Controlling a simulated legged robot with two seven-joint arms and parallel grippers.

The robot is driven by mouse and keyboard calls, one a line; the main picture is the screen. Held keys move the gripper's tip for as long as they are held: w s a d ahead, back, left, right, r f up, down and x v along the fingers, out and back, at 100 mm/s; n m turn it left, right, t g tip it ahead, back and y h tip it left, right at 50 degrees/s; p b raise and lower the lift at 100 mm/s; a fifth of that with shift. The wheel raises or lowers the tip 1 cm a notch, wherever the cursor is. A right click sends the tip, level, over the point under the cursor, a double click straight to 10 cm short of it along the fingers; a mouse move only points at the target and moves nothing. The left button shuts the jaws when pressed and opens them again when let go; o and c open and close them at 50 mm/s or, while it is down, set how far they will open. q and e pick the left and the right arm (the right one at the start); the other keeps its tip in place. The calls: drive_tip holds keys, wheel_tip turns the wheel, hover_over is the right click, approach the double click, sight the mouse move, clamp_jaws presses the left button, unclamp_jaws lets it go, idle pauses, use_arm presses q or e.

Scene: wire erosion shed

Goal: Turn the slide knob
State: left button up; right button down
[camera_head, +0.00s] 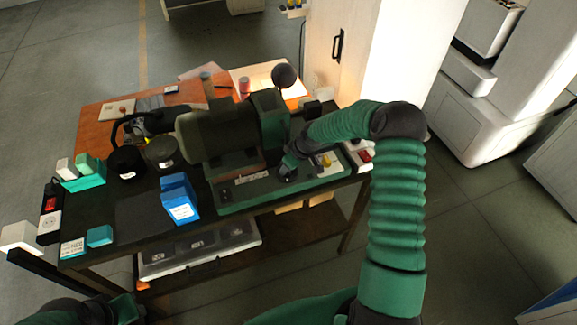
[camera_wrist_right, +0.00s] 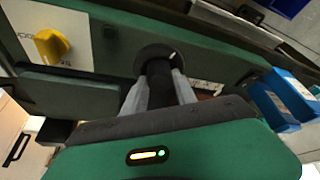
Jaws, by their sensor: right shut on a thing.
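The slide knob (camera_wrist_right: 158,53) is a black round-flanged knob on a short dark stem, on the green front of the machine. The green machine (camera_head: 237,192) stands on the dark bench in the head view. My right gripper (camera_wrist_right: 161,84) has its two pale fingers closed on either side of the knob's stem. In the head view my right gripper (camera_head: 288,170) is at the machine's front and largely hides the knob. A part of my left arm shows at the bottom left of the head view, but its fingers are not seen.
A yellow rotary switch (camera_wrist_right: 50,46) sits on a pale plate beside the knob. Blue boxes (camera_head: 180,199) stand left of the machine on the bench (camera_head: 140,212).

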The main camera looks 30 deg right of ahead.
drive_tip(key=shift+w+r, duration=0.15)
drive_tip(key=c, duration=1.3)
unclamp_jaws()
drive_tip(key=shift+o, duration=1.2)
use_arm(q)
drive_tip(key=shift+w+d+f, duration=0.1)
drive_tip(key=shift+w, duration=0.25)
use_arm(e)
drive_tip(key=shift+o, duration=0.3)
drive_tip(key=shift+w+f, duration=0.15)
drive_tip(key=shift+f, duration=0.1)
drive_tip(key=shift+d, duration=0.1)
drive_tip(key=shift+s+r, duration=0.25)
drive_tip(key=shift+r, duration=0.15)
use_arm(q)
wheel_tip(320, 180, down, 4)
drive_tip(key=b, duration=0.4)
drive_tip(key=shift+s, duration=0.15)
use_arm(e)
drive_tip(key=v, duration=1.5)
drive_tip(key=shift+r, duration=0.4)
